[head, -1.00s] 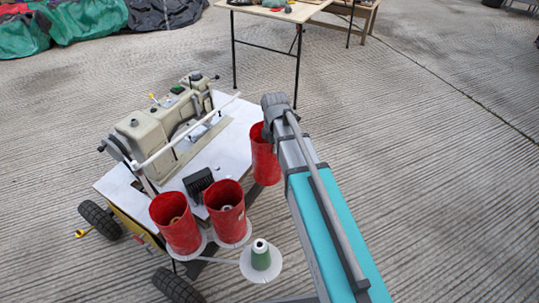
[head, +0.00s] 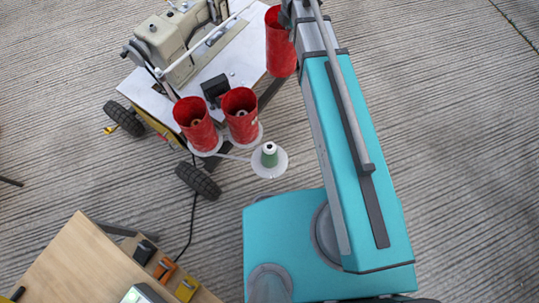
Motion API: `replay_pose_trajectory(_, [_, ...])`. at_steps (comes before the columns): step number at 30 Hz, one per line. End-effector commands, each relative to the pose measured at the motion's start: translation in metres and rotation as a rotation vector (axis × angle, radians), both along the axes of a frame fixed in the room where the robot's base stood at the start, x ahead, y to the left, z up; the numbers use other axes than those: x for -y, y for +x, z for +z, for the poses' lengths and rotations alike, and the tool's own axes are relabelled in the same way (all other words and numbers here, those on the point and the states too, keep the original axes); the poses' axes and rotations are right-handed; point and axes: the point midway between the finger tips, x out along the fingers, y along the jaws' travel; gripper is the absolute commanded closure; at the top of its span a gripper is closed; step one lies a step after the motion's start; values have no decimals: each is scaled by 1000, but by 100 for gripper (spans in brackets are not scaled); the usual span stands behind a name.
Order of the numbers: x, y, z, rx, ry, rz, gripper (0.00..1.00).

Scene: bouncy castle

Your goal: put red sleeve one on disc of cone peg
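A red sleeve (head: 281,45) hangs upright at the end of my arm, off the right edge of the sewing table. My gripper (head: 286,14) is at the sleeve's upper end and appears shut on it; the fingertips are mostly hidden by the arm and the frame's top edge. The cone peg's white disc (head: 281,169) carries a small green cone (head: 269,154) and lies below and apart from the held sleeve. Two other red sleeves, one left (head: 195,123) and one right (head: 240,114), stand on pale discs beside it, open end up.
A sewing machine (head: 172,40) sits on the white wheeled table (head: 155,100), with a small black box (head: 214,86) near its front. A wooden bench (head: 88,265) with coloured items fills the bottom left. My teal base lies below the cone peg. Ribbed floor is clear at right.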

Motion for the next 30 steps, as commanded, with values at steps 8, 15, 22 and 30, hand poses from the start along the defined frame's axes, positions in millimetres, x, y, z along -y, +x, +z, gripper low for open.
replay_pose_trajectory(8, [0,0,55,0,0,0,100])
replay_pose_trajectory(15, [0,0,94,0,0,0,100])
replay_pose_trajectory(22, [0,0,131,0,0,0,100])
replay_pose_trajectory(30, [0,0,176,0,0,0,100])
